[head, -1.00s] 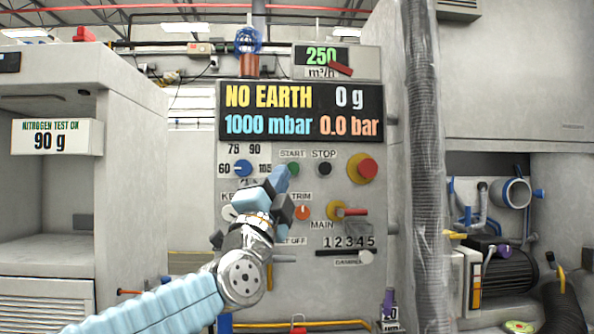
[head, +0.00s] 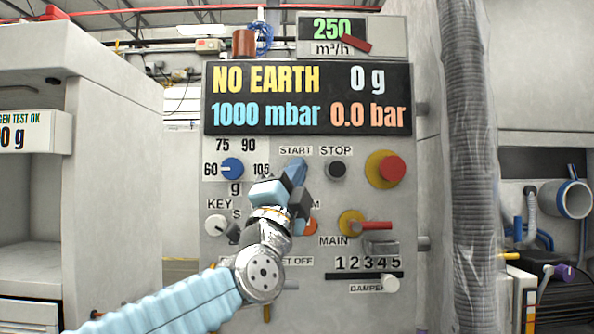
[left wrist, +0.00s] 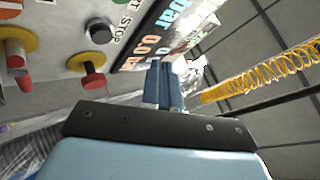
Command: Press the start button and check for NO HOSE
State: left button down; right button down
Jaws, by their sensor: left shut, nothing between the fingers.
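The control panel (head: 325,225) faces me, with a START label (head: 295,150) on it. The start button below that label is hidden behind my left gripper in the head view. My left gripper (head: 296,172) is shut and empty, its blue fingertips pointing up at the panel just under the label. I cannot tell whether they touch the button. The closed fingers also show in the left wrist view (left wrist: 163,85). The display (head: 307,98) reads NO EARTH, 0 g, 1000 mbar and 0.0 bar; NO HOSE is not shown. My right gripper is out of view.
The black STOP button (head: 336,169) and the red knob on a yellow disc (head: 391,168) sit right of the fingers. A blue dial (head: 232,169) is to the left. The red MAIN handle (head: 375,225) sticks out below. A grey hose (head: 470,160) hangs at right.

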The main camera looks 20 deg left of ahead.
pick_arm(q)
jog(key=w+a+p, duration=0.2)
jog(key=w, duration=0.6)
jog(key=shift+w+a+p, duration=0.15)
jog(key=shift+a+p, duration=0.05)
jog(key=shift+p, duration=0.1)
jog(key=shift+w, duration=0.15)
dwell(1.8)
jog(key=shift+w+a, duration=0.1)
jog(key=shift+w, duration=0.2)
jog(key=shift+w+a+p, duration=0.15)
jog(key=shift+w+p, duration=0.2)
jog(key=shift+w, duration=0.05)
dwell(0.6)
dwell(0.3)
jog(key=shift+s+d+b, duration=0.25)
jog(key=shift+s+b, duration=0.4)
jog(key=shift+s, duration=0.2)
